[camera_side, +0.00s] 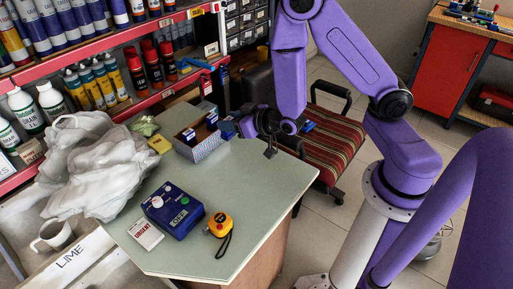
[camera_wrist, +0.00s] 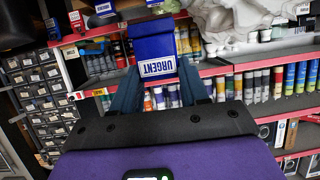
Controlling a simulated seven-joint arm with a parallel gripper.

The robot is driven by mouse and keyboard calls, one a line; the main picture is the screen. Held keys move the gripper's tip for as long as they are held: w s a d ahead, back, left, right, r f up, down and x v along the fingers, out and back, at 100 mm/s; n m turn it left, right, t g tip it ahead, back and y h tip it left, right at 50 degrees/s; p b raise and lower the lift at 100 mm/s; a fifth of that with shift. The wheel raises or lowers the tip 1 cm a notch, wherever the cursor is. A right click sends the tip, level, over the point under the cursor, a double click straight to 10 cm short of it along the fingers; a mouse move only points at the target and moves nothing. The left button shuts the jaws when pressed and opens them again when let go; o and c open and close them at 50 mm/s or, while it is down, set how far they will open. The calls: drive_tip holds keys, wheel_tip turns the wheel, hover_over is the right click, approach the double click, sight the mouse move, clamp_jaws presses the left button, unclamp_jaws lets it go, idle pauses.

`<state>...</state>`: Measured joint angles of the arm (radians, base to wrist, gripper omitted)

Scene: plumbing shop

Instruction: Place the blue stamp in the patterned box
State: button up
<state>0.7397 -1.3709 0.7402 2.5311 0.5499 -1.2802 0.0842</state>
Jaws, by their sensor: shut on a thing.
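A blue stamp (camera_wrist: 152,48) with a white URGENT label is between the two dark fingers of my gripper (camera_wrist: 158,88) in the wrist view. My gripper is shut on it. In the side view my gripper (camera_side: 236,126) is at the table's far edge, pointing left, just right of the patterned box. The held stamp is small and partly hidden there. The patterned box (camera_side: 205,151) is open-topped, with grey patterned walls, and stands near the back of the table. Dark blue stamps with white labels (camera_side: 189,135) show inside it.
A white draped lump (camera_side: 95,165) is at left. Stocked shelves (camera_side: 120,75) rise behind. The table's middle (camera_side: 215,185) is clear. A striped chair (camera_side: 335,140) stands right.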

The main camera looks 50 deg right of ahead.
drive_tip(key=w+d+r, duration=0.1)
drive_tip(key=d+r, duration=0.2)
drive_tip(key=d, duration=0.1)
hover_over(203, 137)
drive_tip(key=s, duration=0.1)
drive_tip(key=shift+m+h, duration=0.3)
drive_tip(key=shift+h, duration=0.1)
wheel_tip(203, 137, down, 13)
drive_tip(key=shift+s+d+r, duration=0.1)
drive_tip(key=shift+d+r, duration=0.05)
drive_tip(key=shift+r, duration=0.05)
drive_tip(key=shift+f, duration=1.7)
drive_tip(key=shift+f, duration=0.15)
drive_tip(key=o, duration=0.8)
